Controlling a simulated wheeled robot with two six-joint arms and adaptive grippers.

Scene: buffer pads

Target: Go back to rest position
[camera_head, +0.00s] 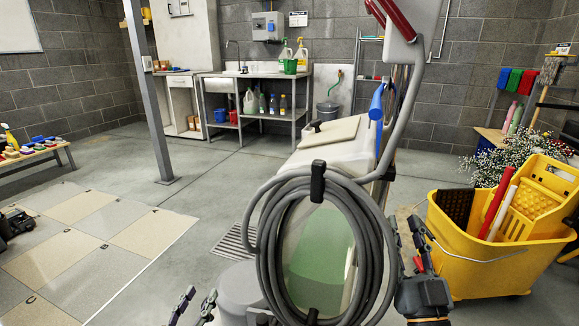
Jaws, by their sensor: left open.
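My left gripper (198,296) shows at the bottom edge, left of the middle, with its two dark fingers apart and nothing visible between them. Most of its arm is below the picture. My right gripper (404,226) points up at the lower right, between the floor machine and the yellow mop bucket. Its two fingers are apart and I see nothing held. A floor machine (308,152) with a coiled grey hose (262,235) and a greenish tank (318,262) stands upright in front of me. Whether the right gripper touches it I cannot tell.
The yellow mop bucket (447,227) stands close on the right. A tiled floor patch (150,232) lies at the left, with a dark object (15,224) at the edge. A grey post (150,100) and a sink bench (262,116) stand behind. The floor between is clear.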

